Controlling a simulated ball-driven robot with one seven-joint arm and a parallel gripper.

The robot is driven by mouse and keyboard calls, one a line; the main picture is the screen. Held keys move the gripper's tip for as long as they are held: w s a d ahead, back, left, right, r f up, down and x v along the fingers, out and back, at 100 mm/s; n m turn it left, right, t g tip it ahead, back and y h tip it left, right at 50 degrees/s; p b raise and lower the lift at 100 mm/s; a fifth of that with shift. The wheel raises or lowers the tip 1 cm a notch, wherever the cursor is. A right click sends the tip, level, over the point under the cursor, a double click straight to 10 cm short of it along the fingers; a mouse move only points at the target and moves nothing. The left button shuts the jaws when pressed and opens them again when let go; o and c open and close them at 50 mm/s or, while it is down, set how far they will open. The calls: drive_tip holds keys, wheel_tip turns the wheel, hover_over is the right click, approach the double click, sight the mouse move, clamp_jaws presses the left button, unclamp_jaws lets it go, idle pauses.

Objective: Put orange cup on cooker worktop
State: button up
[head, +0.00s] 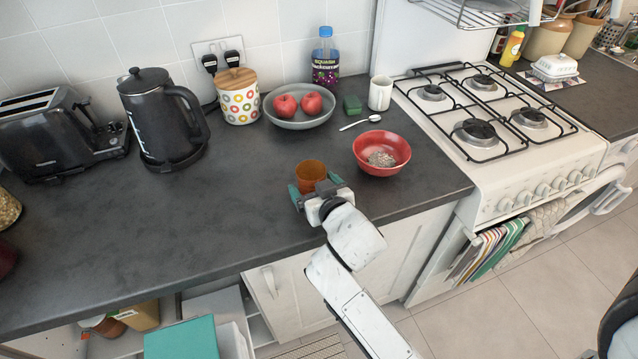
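The orange cup (310,172) stands on the dark counter, left of the red bowl. My gripper (314,184) is at the cup from the front, with one teal-padded finger on each side of it. The fingers are apart by about the cup's width; I cannot tell whether they touch it. The cup's lower front is hidden by my gripper. The white cooker (572,170) with its gas hob is at the right, joining the counter's right end.
The red bowl (368,148) with small contents lies between cup and cooker. A kettle (158,120) and toaster (55,135) stand left.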

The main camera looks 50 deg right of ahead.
drive_tip(key=shift+r, duration=0.25)
drive_tip(key=b+v, duration=0.1)
drive_tip(key=v, duration=1.1)
